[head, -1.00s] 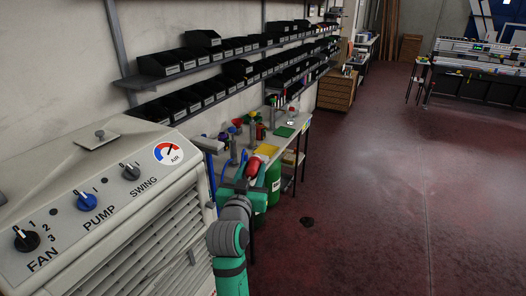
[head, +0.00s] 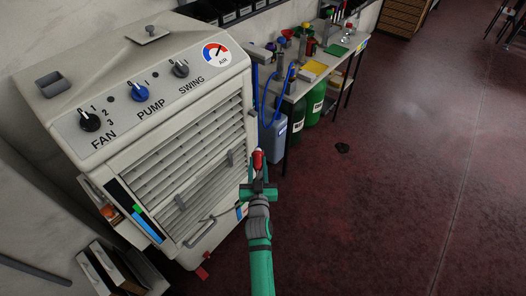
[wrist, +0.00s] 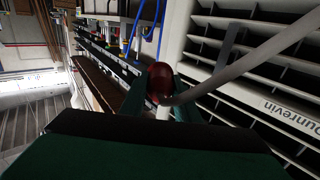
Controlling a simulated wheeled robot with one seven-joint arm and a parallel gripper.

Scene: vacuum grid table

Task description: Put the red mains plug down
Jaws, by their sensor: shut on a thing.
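The red mains plug (head: 257,156) is held up in my gripper (head: 258,170), near the right front edge of the air cooler. In the wrist view the plug (wrist: 160,78) shows as a dark red rounded body between the two green fingers of my gripper (wrist: 159,103), which are shut on it. A grey cord (wrist: 245,57) runs from near the plug towards the upper right, across the cooler's louvres. The plug's underside and pins cannot be made out.
The beige air cooler (head: 65,95) stands close on the left, with knobs and louvres. Behind stands a workbench (head: 305,82) with bottles, blue hoses, a blue-grey container (head: 273,138) and green drums (head: 315,100) below. A small red item (head: 202,273) lies by the cooler's base.

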